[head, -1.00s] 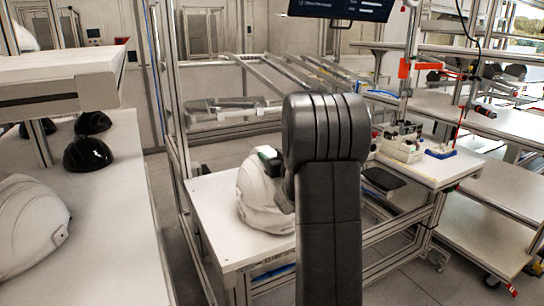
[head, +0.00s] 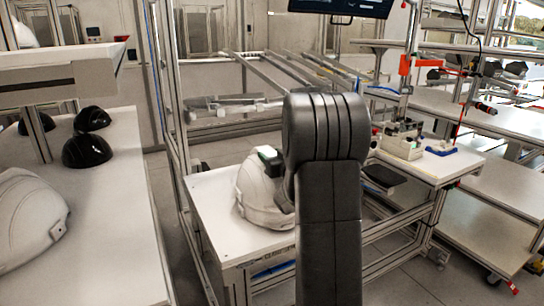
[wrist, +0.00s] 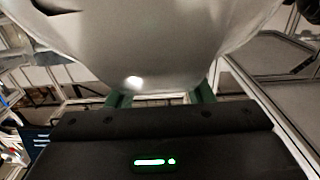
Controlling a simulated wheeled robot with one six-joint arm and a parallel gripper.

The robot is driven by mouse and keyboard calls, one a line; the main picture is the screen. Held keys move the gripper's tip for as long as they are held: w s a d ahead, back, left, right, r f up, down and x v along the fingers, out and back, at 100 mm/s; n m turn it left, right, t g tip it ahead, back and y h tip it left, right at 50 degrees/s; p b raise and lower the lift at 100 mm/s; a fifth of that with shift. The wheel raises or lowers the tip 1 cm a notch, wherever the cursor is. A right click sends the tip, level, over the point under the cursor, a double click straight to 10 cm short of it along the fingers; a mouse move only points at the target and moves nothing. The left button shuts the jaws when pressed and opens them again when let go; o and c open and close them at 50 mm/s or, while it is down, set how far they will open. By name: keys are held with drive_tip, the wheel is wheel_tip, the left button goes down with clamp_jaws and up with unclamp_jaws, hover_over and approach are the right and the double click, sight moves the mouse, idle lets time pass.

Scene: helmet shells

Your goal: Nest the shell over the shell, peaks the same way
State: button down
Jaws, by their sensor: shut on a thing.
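A white helmet shell (head: 255,197) shows at the white worktable (head: 215,222) in the middle of the head view, partly behind my dark arm. My gripper (head: 270,158) is at the top of this shell, mostly hidden by my arm. In the wrist view my gripper (wrist: 160,96) is shut on the rim of a white shell (wrist: 150,50), which fills the upper part of the picture. I cannot tell whether a second shell lies under the held one or whether it touches the table. The peak's direction is unclear.
Another white helmet (head: 28,220) lies on the left bench (head: 110,230), with black domes (head: 87,151) behind it. A low shelf (head: 60,75) overhangs that bench. Small fixtures (head: 402,142) occupy the table's right part. The front-left tabletop is clear.

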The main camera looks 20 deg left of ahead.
drive_tip(key=shift+f+b, duration=0.8)
drive_tip(key=shift+f, duration=0.1)
drive_tip(key=c, duration=0.6)
unclamp_jaws()
drive_tip(key=shift+f, duration=0.1)
drive_tip(key=shift+d, duration=0.1)
drive_tip(key=v, duration=1.3)
drive_tip(key=shift+s+d+b, duration=0.25)
drive_tip(key=shift+b, duration=0.15)
drive_tip(key=p+x, duration=0.1)
drive_tip(key=x, duration=1.3)
drive_tip(key=shift+a, duration=0.1)
drive_tip(key=shift+s+r+p, duration=0.15)
drive_tip(key=shift+r+p, duration=0.15)
drive_tip(key=shift+r, duration=0.2)
